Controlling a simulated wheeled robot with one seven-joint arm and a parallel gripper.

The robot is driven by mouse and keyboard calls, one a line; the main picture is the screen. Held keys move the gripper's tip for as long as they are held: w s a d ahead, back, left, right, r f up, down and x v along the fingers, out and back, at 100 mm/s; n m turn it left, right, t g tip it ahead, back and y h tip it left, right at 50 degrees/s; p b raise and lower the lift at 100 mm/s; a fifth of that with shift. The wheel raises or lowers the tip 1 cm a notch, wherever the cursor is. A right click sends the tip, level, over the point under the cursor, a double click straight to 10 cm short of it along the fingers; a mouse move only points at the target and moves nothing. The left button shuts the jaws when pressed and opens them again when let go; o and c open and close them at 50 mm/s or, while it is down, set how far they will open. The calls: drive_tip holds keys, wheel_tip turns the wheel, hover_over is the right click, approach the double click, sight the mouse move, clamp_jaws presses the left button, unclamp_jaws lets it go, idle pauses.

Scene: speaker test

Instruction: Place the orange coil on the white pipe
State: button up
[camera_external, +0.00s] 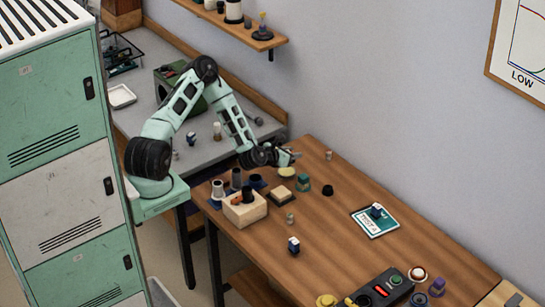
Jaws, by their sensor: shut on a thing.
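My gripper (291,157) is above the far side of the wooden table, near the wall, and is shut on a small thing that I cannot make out. A pale upright cylinder (217,189), which looks like the white pipe, stands at the table's left end, left of my gripper. A small orange-brown patch (238,201) shows in a tan box (245,214) beside a dark cylinder. I cannot tell whether this patch is the orange coil. I see no clear orange coil elsewhere.
Dark cylinders (236,178) stand close to the pale one. A yellowish disc (287,172), a green block (303,182) and a tan block (281,196) lie below my gripper. A black control box (378,292) is at the front.

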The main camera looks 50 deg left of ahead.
drive_tip(key=s+r+m+h+p, duration=0.1)
drive_tip(key=s+r+p, duration=0.8)
drive_tip(key=s+r, duration=0.1)
drive_tip(key=s+a+f+m+h+b, duration=0.1)
drive_tip(key=a+f+m+h+b, duration=0.35)
drive_tip(key=f+h, duration=0.2)
wheel_tip(320, 180, up, 7)
drive_tip(key=m+g+h+b, duration=0.4)
drive_tip(key=m+g+h, duration=0.3)
drive_tip(key=m+g, duration=0.25)
hover_over(221, 185)
drive_tip(key=shift+m, duration=0.3)
wheel_tip(221, 185, down, 9)
drive_tip(key=shift+w+f, duration=0.1)
drive_tip(key=shift+f, duration=0.05)
drive_tip(key=o, duration=1)
